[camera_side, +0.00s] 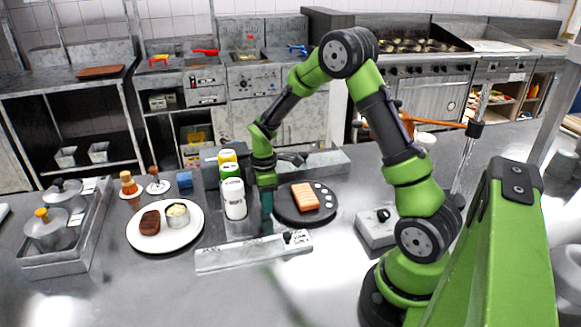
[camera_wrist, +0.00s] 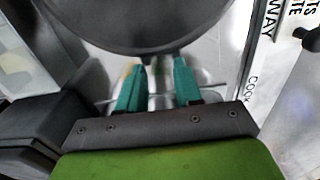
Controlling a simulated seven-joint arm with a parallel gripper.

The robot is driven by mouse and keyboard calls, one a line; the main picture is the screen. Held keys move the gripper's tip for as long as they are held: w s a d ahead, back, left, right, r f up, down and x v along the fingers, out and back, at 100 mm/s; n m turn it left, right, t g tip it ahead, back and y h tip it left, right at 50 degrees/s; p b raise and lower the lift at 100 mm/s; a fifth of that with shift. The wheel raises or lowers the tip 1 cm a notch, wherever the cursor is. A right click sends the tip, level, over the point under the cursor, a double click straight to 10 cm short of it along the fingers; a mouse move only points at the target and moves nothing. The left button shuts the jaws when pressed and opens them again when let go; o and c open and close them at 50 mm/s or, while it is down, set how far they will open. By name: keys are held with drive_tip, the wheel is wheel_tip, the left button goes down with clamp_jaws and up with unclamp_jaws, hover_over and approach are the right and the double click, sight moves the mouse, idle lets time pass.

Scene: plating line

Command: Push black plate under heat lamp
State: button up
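The black plate (camera_side: 284,208) lies on the steel counter, carrying an orange salmon-like piece (camera_side: 305,197) and several small white dots. In the wrist view the plate's dark rim (camera_wrist: 150,35) fills the top, just beyond the fingertips. My gripper (camera_side: 267,212) is low at the plate's left side. Its two teal fingers (camera_wrist: 159,75) are apart with nothing between them; I cannot tell whether they touch the rim. An orange lamp-like fixture (camera_side: 440,121) on a clamped arm is at the right, partly hidden behind my arm.
A labelled metal strip (camera_side: 250,252) lies in front of the plate. Bottles (camera_side: 234,200) stand close left of my gripper. A white plate (camera_side: 185,235) with meat and a cup is farther left. A grey box with a black knob (camera_side: 376,230) sits right of the plate.

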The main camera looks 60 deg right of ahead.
drive_tip(key=shift+f, duration=0.7)
drive_tip(key=shift+r, duration=0.15)
idle(0.6)
